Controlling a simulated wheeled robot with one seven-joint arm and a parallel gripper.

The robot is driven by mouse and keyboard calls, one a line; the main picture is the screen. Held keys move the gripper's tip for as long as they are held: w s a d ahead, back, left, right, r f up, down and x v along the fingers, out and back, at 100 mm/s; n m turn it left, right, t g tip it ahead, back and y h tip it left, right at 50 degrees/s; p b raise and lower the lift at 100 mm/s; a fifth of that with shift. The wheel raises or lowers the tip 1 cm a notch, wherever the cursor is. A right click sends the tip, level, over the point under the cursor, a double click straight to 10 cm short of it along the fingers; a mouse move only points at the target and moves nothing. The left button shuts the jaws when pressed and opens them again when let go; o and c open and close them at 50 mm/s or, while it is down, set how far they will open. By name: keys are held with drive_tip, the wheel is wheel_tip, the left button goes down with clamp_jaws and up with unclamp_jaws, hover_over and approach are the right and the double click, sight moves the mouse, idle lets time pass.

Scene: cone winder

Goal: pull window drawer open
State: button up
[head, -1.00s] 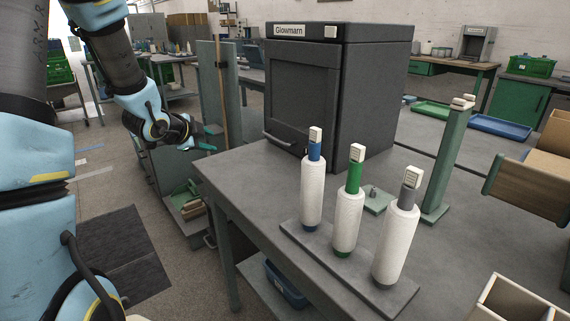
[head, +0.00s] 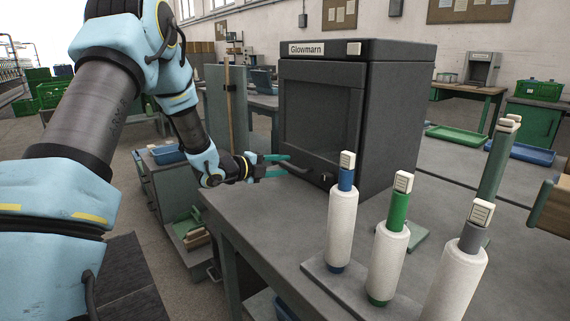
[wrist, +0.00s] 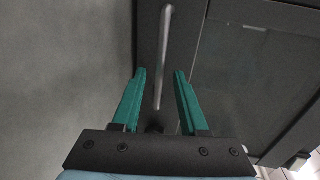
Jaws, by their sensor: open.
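The window drawer (head: 323,118) is the front of a dark grey cabinet labelled Glowmarn, with a dark window panel, and looks shut. Its bar handle (head: 301,171) runs along the lower front. My gripper (head: 287,165) is open, with its teal fingers reaching the handle's left part. In the wrist view the metal handle (wrist: 164,50) runs between the two fingers of my gripper (wrist: 160,75), one on each side, with a gap to both. Whether the fingertips are fully past the bar is hard to tell.
Several white yarn cones, such as the blue-topped one (head: 341,228), stand on a grey board to the right, in front of the cabinet. The grey tabletop (head: 265,215) before the drawer is clear. A green post (head: 494,160) stands further right.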

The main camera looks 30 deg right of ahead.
drive_tip(key=shift+x, duration=0.95)
clamp_jaws()
idle(0.8)
